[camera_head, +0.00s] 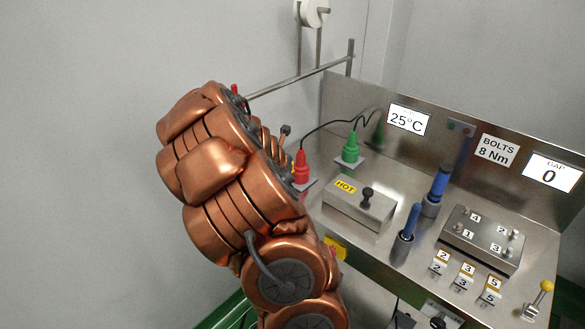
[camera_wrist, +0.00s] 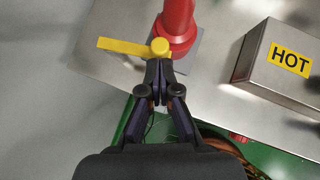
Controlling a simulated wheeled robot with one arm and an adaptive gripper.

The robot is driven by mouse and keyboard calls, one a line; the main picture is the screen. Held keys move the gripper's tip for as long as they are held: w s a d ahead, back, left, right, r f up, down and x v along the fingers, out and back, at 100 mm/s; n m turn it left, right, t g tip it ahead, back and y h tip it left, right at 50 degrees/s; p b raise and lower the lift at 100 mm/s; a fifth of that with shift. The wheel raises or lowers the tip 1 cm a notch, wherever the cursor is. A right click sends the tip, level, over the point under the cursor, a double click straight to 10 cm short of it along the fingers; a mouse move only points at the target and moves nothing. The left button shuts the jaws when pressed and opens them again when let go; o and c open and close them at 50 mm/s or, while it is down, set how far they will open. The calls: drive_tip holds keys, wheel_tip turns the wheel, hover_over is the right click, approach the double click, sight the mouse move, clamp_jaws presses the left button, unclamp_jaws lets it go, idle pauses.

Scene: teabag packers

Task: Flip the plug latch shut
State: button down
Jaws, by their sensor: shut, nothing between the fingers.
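The red plug (camera_wrist: 178,18) stands upright on a grey base plate at the top of the wrist view, and it also shows in the head view (camera_head: 301,170). The yellow latch (camera_wrist: 122,45) has a round knob end in front of the plug, and its arm points left, away from the plug. My gripper (camera_wrist: 158,68) is shut and empty. Its fingertips are just below the latch's round end in the picture; I cannot tell whether they touch it. In the head view my copper arm hides the gripper and most of the latch.
A metal box marked HOT (camera_wrist: 280,70) stands right of the plug. A green plug (camera_head: 350,150) is behind it, with a black cable above. Blue-handled tools (camera_head: 438,183) and a numbered bolt block (camera_head: 482,240) are further right. The bench's left edge is close to the latch.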

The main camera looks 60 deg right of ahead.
drive_tip(key=shift+w, duration=0.1)
drive_tip(key=shift+w+a+p, duration=0.25)
drive_tip(key=shift+w+p, duration=0.2)
drive_tip(key=shift+w, duration=0.2)
drive_tip(key=a+f+v, duration=0.1)
drive_tip(key=f+v, duration=0.1)
drive_tip(key=v, duration=1.1)
drive_tip(key=shift+s+a, duration=0.35)
drive_tip(key=shift+s, duration=0.05)
idle(0.5)
